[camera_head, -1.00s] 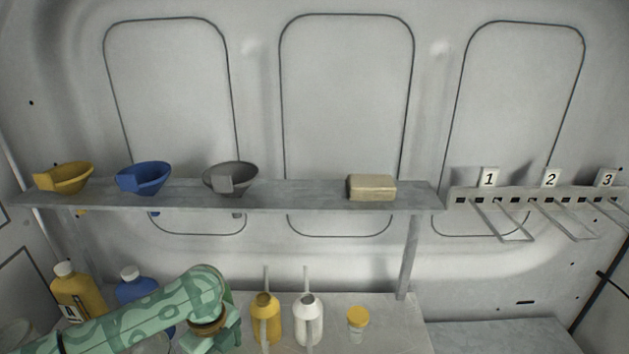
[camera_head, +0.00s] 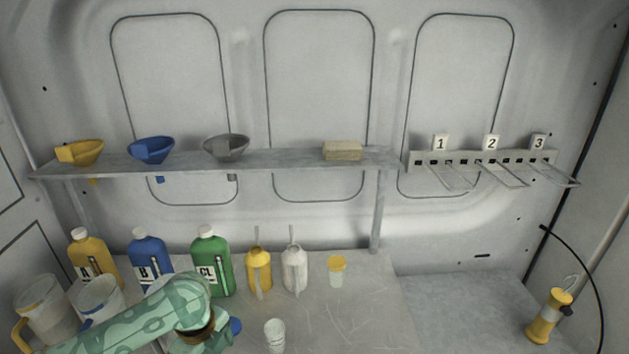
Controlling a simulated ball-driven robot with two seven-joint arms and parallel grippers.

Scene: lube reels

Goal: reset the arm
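My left arm (camera_head: 150,315), green patterned, comes in from the lower left over the workbench (camera_head: 350,315). Its end bends down beside a small clear cup, and the gripper's fingertips are hidden behind the arm or below the picture's edge. A small blue part shows at the arm's end; I cannot tell what it is. My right arm and gripper are not in view.
Yellow (camera_head: 92,256), blue (camera_head: 150,258) and green (camera_head: 211,262) bottles, pitchers (camera_head: 45,308), oil cans (camera_head: 258,270), a jar (camera_head: 337,272) and a cup (camera_head: 275,334) stand on the bench. Funnels (camera_head: 152,150) sit on the shelf (camera_head: 290,162). Numbered hooks (camera_head: 480,160) are right.

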